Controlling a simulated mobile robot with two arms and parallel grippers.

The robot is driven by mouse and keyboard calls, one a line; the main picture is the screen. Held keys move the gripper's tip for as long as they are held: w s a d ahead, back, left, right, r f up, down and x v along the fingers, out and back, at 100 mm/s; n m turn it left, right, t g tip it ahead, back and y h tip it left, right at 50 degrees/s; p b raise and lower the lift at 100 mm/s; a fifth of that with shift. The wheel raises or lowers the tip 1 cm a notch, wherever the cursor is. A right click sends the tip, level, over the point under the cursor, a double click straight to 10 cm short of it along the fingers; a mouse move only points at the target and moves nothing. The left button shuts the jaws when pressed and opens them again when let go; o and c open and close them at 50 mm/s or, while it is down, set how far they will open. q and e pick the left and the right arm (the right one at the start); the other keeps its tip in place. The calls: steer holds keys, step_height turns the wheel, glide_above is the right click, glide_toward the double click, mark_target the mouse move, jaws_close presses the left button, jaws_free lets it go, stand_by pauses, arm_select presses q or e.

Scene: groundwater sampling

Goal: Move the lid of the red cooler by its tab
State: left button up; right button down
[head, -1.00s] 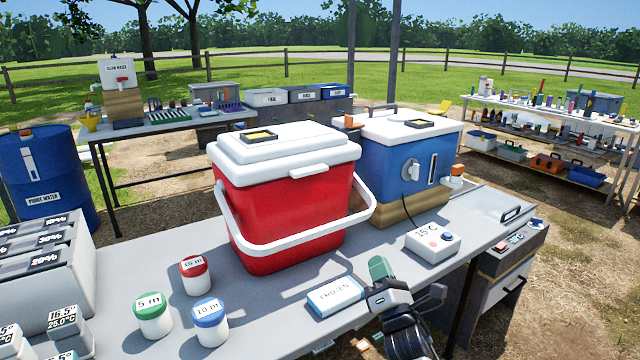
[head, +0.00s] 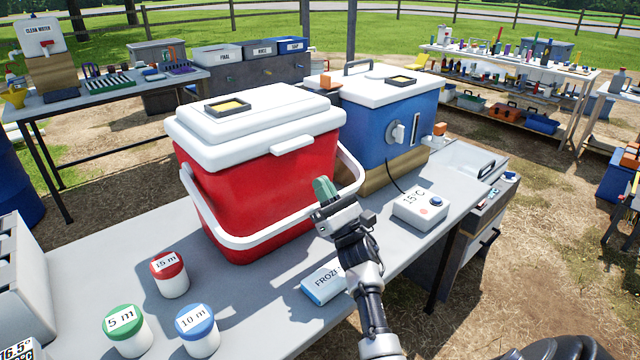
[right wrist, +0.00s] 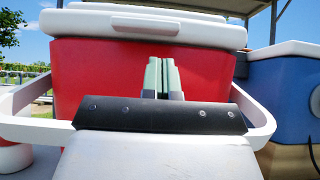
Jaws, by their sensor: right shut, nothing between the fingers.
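The red cooler (head: 257,190) stands on the grey table with its white lid (head: 254,129) on top. The lid's tab (head: 292,144) sticks out at the front edge; it also shows in the right wrist view (right wrist: 146,26). The white handle (head: 262,240) hangs down around the front of the cooler. My right gripper (head: 323,188) is shut and empty, in front of the cooler's red wall and below the tab, apart from it. In the right wrist view its green fingertips (right wrist: 162,75) are together. My left gripper is not in view.
A blue cooler (head: 385,125) stands right behind the red one. A white 15°C box (head: 420,209) and a partly hidden FROZEN pack (head: 322,284) lie on the table (head: 240,300). Three lidded jars (head: 169,275) stand at the front left.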

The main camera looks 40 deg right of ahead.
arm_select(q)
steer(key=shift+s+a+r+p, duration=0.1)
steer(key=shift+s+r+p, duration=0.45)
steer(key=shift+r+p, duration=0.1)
arm_select(e)
steer(key=x, duration=0.6)
steer(key=shift+w+r+h, duration=0.25)
steer(key=shift+r+h, duration=0.05)
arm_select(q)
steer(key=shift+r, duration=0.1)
arm_select(e)
steer(key=shift+r, duration=0.1)
